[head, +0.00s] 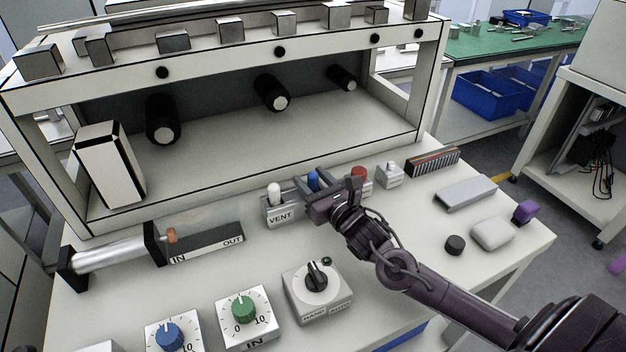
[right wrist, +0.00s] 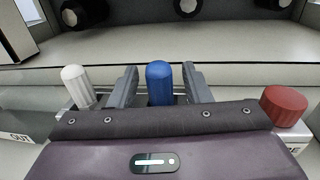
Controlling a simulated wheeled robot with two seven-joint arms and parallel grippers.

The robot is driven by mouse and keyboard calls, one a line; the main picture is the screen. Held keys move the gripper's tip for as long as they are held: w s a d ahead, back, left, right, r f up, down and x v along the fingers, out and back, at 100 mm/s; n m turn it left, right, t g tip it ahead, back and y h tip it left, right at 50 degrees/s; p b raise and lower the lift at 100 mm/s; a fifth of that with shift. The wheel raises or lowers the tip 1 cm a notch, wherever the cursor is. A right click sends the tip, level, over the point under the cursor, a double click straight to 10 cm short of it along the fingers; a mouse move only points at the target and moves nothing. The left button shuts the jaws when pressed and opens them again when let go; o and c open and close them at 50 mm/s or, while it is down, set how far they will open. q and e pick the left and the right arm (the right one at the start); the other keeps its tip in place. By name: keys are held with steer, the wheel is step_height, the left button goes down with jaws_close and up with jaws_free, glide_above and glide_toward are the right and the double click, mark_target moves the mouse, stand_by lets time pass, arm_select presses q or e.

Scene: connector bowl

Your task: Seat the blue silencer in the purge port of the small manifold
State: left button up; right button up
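The blue silencer (head: 313,180) stands upright between a white-capped VENT block (head: 281,212) and a red cap (head: 359,176). In the right wrist view the blue silencer (right wrist: 159,84) is between the two grey fingers of my right gripper (right wrist: 160,88), with a visible gap on each side. My right gripper (head: 311,184) is open around it in the head view. The silencer's lower end is hidden behind the gripper body, so I cannot tell what it rests in. I cannot clearly pick out the small manifold or its purge port. My left gripper is not in view.
A white frame (head: 430,75) with black cylinders stands behind. A metal cylinder (head: 112,254) lies at left. Dial boxes (head: 248,320) and a selector switch (head: 317,291) are in front. A ribbed block (head: 433,161), grey bar (head: 467,192) and small loose parts lie right.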

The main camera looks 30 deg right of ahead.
steer(key=shift+s+r, duration=0.1)
steer(key=shift+r, duration=0.05)
steer(key=s, duration=1)
steer(key=shift+s+d, duration=0.1)
steer(key=shift+d, duration=0.3)
steer(key=shift+s, duration=0.8)
